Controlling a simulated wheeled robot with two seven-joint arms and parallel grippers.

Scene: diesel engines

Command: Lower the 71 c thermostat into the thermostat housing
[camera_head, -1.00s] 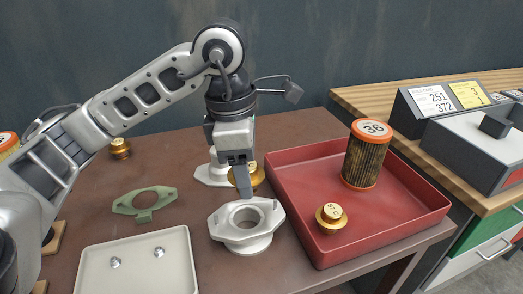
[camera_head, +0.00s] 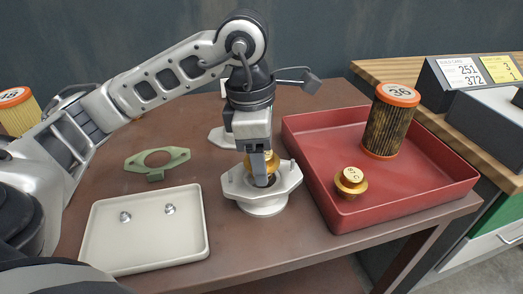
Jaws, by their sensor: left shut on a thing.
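My left gripper (camera_head: 262,178) points straight down and is shut on a brass thermostat (camera_head: 273,161), partly hidden behind the finger. I take it for the 71 c thermostat, but its marking is too small to read. It is above the bore of the white thermostat housing (camera_head: 262,206), which stands on the brown table with a flanged top. The gripper's fingertip is at the bore opening. I cannot tell whether the thermostat touches the housing. My right gripper is not in view.
A red tray (camera_head: 318,197) to the right holds an orange-capped filter (camera_head: 386,125) and another brass thermostat (camera_head: 350,182). A cream tray (camera_head: 143,245) with two small bolts is front left. A green gasket (camera_head: 130,163) lies behind it.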

